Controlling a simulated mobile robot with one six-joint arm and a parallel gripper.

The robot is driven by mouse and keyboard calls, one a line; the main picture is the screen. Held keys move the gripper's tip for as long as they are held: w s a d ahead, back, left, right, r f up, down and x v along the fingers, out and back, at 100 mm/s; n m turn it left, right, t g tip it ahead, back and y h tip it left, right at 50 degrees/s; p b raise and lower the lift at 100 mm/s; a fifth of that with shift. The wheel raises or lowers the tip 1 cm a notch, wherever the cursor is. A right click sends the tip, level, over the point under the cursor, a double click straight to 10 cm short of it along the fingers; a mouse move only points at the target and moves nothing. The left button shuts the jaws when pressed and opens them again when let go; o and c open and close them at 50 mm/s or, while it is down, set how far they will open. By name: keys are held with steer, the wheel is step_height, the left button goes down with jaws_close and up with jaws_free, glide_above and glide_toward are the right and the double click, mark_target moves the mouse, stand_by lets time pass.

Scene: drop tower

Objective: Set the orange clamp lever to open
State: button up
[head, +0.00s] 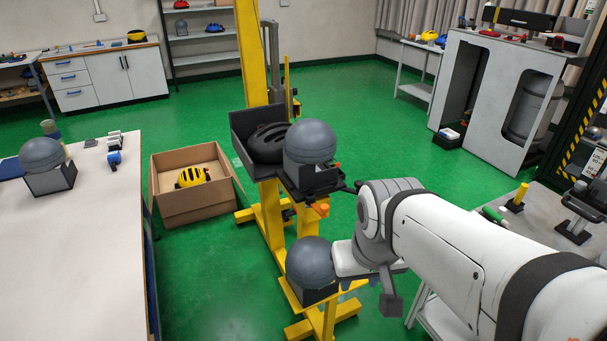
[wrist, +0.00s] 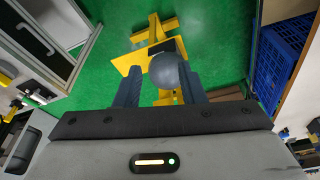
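The orange clamp lever (head: 320,209) shows in the head view as a small orange piece below the dark carriage (head: 318,182) on the yellow tower. It looks short, and I cannot tell its setting. My gripper (wrist: 161,70) shows in the wrist view with its two dark fingers spread apart and nothing visibly held. A grey ball-shaped headform (wrist: 167,70) appears beyond and between the fingers. In the head view my white wrist is right of and below the lever, beside the lower grey headform (head: 310,262). The fingertips are not clear there. I cannot make out the lever in the wrist view.
Another grey headform (head: 310,143) and a black helmet (head: 268,143) sit on the tower. A cardboard box (head: 190,210) with a yellow helmet stands left on the green floor. A white-topped table (head: 85,260) is at far left. A grey cabinet (head: 500,95) stands back right.

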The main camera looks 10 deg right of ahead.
steer(key=shift+o, duration=0.4)
steer(key=shift+d, duration=0.1)
steer(key=shift+o, duration=0.8)
steer(key=w+d+f+t+b, duration=0.1)
steer(key=w+d+f+b, duration=0.1)
steer(key=w+f+b, duration=0.1)
steer(key=shift+w+d+f+t+h, duration=0.3)
steer(key=shift+w+d, duration=0.05)
steer(key=shift+w, duration=0.4)
steer(key=n+t+y+b, duration=0.2)
steer(key=t+y+b, duration=0.1)
steer(key=t+b, duration=1.25)
glide_toward(326, 212)
steer(key=w+r+g+b, duration=0.1)
steer(key=w+g+b, duration=0.1)
steer(key=w, duration=0.4)
steer(key=w+a, duration=0.1)
steer(key=w, duration=0.4)
steer(key=shift+a+r, duration=0.2)
steer(key=shift+r, duration=0.15)
steer(key=shift+c, duration=0.6)
